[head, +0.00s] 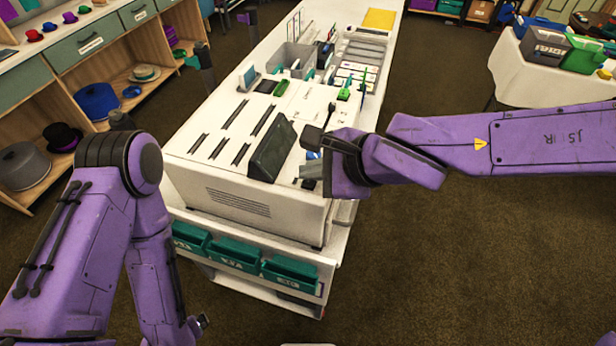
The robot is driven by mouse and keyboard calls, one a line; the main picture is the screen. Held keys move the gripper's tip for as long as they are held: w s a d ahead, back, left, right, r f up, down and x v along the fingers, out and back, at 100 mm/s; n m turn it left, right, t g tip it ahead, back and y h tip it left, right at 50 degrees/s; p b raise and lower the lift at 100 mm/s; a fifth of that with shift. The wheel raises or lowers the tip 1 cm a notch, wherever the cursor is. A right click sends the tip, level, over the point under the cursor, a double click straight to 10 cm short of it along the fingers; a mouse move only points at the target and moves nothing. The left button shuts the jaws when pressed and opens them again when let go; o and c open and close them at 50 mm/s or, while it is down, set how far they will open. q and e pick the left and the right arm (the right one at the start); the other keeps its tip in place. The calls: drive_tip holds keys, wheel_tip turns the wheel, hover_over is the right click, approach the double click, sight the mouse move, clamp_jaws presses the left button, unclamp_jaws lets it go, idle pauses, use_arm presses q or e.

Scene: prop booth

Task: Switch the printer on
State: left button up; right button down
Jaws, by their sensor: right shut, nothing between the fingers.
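A large white machine (235,190), which looks like the printer, stands at the near end of the long white counter. Its top has several dark slots, and a dark slanted panel (272,150) rises near its right side. Its near face has a vent grille. My right gripper (310,172) reaches in from the right over the machine's right edge, just right of the dark panel. It is shut and empty. It hides part of the machine's top there; I cannot tell whether it touches anything. No power switch can be made out. My left arm hangs at the lower left, its gripper mostly hidden.
Teal bins (232,252) sit under the counter's near end. Behind the machine are a grey bin (292,57), small green items and a yellow sheet (379,18). Shelves with hats (62,137) stand left. A cloth-covered table (535,70) with crates stands right.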

sight(313, 184)
drive_tip(key=shift+s+f, duration=0.1)
drive_tip(key=shift+f, duration=0.3)
drive_tip(key=shift+r+p, duration=0.35)
drive_tip(key=shift+p, duration=0.1)
wheel_tip(313, 184, up, 6)
drive_tip(key=p, duration=0.7)
drive_tip(key=shift+r, duration=0.15)
